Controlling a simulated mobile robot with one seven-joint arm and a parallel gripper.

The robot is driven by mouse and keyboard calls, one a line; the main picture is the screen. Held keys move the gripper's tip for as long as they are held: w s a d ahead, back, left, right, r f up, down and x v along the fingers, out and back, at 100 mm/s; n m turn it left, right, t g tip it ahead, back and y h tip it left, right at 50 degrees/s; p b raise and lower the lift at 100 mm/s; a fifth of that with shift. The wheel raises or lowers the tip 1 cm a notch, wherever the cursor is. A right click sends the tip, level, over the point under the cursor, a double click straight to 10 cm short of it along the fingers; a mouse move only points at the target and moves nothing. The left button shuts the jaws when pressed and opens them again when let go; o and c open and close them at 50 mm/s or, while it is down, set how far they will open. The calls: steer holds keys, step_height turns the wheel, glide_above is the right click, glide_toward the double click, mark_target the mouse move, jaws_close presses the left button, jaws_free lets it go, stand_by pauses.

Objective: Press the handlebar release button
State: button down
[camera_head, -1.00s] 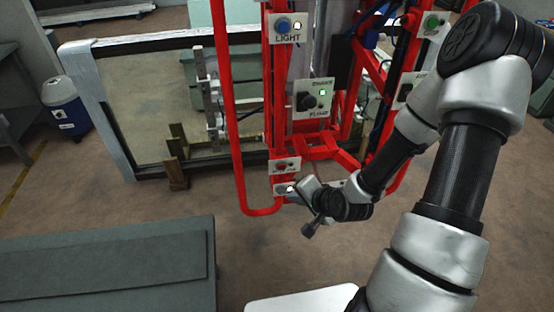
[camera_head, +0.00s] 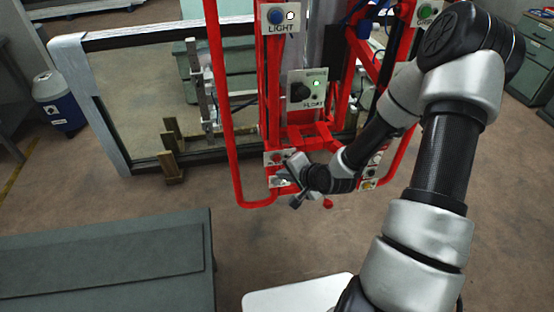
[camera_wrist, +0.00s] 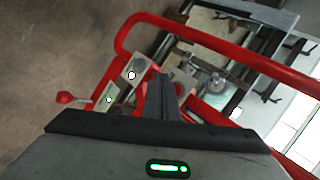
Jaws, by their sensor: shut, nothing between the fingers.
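The red frame manipulator (camera_head: 219,100) stands ahead with its looped handlebar. On its lower left post are two small panels: an upper panel (camera_head: 276,157) with a red button, and a lower panel (camera_head: 277,182) partly covered by my gripper. I cannot read their labels, so I cannot tell which is the handlebar release button. My gripper (camera_head: 287,172) is at these panels, its fingers together and empty. In the wrist view the closed fingers (camera_wrist: 165,95) point toward the red frame, just right of two panels with white lights (camera_wrist: 122,82). I cannot tell whether they touch.
A LIGHT panel (camera_head: 279,17) and a FLOAT panel (camera_head: 307,89) sit higher up. More buttons (camera_head: 371,170) are on the right post. A red knob (camera_wrist: 65,98) sticks out at left in the wrist view. A grey box (camera_head: 110,260) stands front left.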

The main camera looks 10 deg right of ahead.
steer(key=shift+w, duration=1.55)
stand_by(0.9)
steer(key=shift+w, duration=0.4)
steer(key=shift+w, duration=0.45)
stand_by(0.7)
steer(key=shift+s, duration=0.9)
steer(key=shift+s, duration=0.1)
steer(key=shift+s, duration=2.4)
